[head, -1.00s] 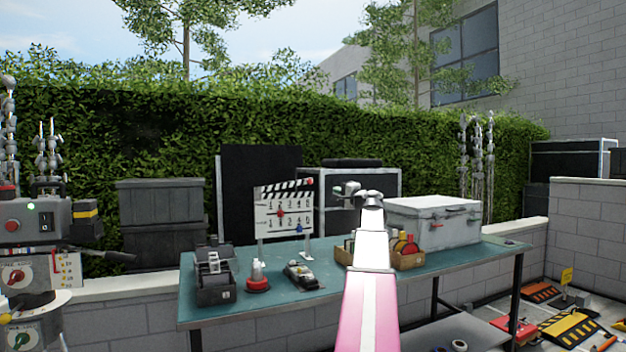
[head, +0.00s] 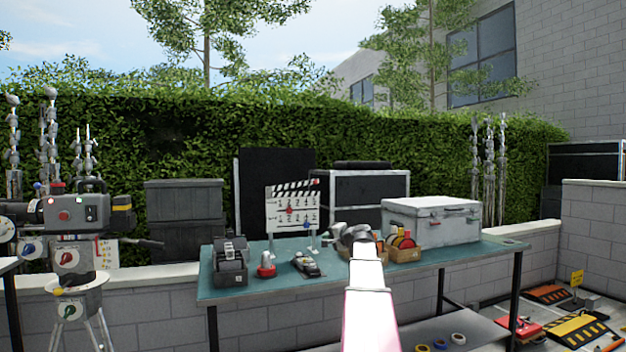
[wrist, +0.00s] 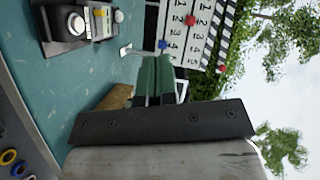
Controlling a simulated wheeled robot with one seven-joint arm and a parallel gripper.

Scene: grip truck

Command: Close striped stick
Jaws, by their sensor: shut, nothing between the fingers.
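A white clapperboard (head: 291,212) with numbers and red and blue knobs stands upright on small feet on the table. Its striped stick (head: 292,187) runs along the top and rises a little to the right, with a red knob at its right end. In the wrist view the clapperboard (wrist: 183,36) appears turned on its side, and the striped stick (wrist: 229,36) is at its right, partly cut off by the frame's top. My gripper (head: 348,232) is shut and empty, in front of and to the right of the board, apart from it. Its dark green fingers (wrist: 153,72) point towards the board.
The teal table (head: 350,278) also holds a grey case (head: 432,222), a wooden box of tape rolls (head: 405,252), a red-based item (head: 266,266) and a dark caddy (head: 230,270). A camera-like machine (head: 75,215) stands left.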

